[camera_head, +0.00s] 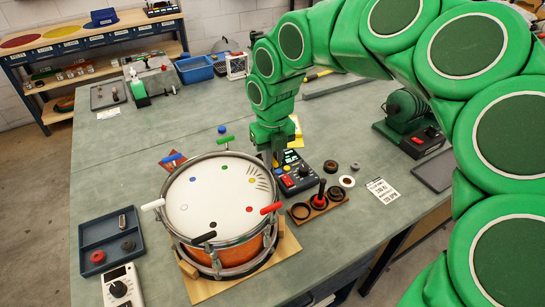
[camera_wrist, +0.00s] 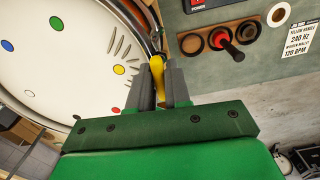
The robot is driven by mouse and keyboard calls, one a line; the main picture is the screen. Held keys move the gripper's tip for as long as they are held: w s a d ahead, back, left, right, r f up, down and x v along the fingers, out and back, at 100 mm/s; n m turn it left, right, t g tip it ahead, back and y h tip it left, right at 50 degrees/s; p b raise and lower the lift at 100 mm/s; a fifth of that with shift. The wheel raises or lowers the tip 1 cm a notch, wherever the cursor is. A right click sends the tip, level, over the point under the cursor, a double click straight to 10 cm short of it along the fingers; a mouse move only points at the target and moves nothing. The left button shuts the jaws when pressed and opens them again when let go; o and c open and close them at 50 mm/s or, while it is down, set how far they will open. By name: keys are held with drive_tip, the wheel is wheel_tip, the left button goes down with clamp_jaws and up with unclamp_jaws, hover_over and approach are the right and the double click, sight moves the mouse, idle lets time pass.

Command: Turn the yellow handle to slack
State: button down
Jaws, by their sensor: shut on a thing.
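The drum (camera_head: 222,205) has a white head, a metal rim and an orange shell, with coloured handles around the rim. The yellow handle (camera_wrist: 157,76) is at the rim in the wrist view, between the two fingers of my gripper (camera_wrist: 161,90). My gripper is shut on it. In the head view my gripper (camera_head: 272,158) is at the upper right of the drum rim, and its wrist largely hides the yellow handle. A yellow dot (camera_wrist: 119,69) on the drum head lies near this handle. The drum head's edge (camera_wrist: 75,90) also shows in the wrist view.
Green (camera_head: 225,140), blue (camera_head: 172,158), white (camera_head: 152,204), black (camera_head: 203,238) and red (camera_head: 270,208) handles stand around the rim. A black device with a red switch (camera_head: 293,175) is close right of my gripper. A wooden holder (camera_head: 318,203) and a blue tray (camera_head: 110,240) flank the drum.

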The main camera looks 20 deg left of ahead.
drive_tip(key=c, duration=1.2)
unclamp_jaws()
drive_tip(key=shift+o, duration=0.2)
drive_tip(key=shift+r, duration=0.1)
wheel_tip(320, 180, up, 7)
drive_tip(key=shift+r, duration=0.35)
